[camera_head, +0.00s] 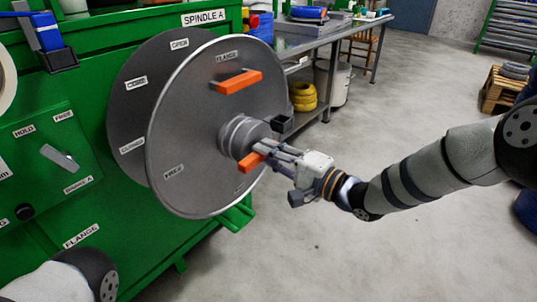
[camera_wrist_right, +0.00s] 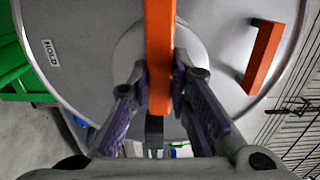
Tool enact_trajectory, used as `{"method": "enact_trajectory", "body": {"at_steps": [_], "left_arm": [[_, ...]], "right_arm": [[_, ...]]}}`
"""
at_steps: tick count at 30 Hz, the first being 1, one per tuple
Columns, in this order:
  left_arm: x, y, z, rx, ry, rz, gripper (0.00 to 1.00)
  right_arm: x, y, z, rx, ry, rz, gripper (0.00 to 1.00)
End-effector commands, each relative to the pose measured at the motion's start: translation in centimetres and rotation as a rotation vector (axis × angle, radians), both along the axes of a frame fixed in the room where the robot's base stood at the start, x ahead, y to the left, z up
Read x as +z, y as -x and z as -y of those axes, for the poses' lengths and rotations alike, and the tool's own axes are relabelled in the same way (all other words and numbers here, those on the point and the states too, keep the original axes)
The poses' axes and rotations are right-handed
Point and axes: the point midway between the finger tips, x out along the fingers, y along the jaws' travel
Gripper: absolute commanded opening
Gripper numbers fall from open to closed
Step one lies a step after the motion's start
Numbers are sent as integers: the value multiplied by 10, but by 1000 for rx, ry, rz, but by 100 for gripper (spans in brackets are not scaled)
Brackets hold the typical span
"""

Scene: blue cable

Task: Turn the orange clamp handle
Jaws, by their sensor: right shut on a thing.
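The orange clamp handle (camera_head: 250,160) sits at the hub (camera_head: 240,137) of a grey reel on the green machine. My right gripper (camera_head: 264,152) is at the hub, shut on this handle.
The green machine (camera_head: 100,125) stands behind the reel, with a switch panel at left. A metal workbench (camera_head: 300,45) stands behind, with yellow coils (camera_head: 303,97) under it. The floor in front is clear.

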Motion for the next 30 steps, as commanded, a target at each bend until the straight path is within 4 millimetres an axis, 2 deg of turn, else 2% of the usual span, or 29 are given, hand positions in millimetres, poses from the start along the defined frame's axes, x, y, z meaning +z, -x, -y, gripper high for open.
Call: {"method": "enact_trajectory", "body": {"at_steps": [11, 12, 14, 23, 26, 30], "left_arm": [[0, 0, 0, 0, 0, 0, 58], [0, 0, 0, 0, 0, 0, 58], [0, 0, 0, 0, 0, 0, 58], [0, 0, 0, 0, 0, 0, 58], [0, 0, 0, 0, 0, 0, 58], [0, 0, 0, 0, 0, 0, 58]], "right_arm": [[-3, 2, 0, 2, -5, -14, 0], [-3, 2, -1, 2, -5, -14, 27], [-3, 2, 0, 2, -4, -13, 38], [-1, 2, 1, 0, -4, -8, 38], [-1, 9, 13, -2, -3, -9, 38], [0, 32, 43, -3, -6, -11, 38]]}}
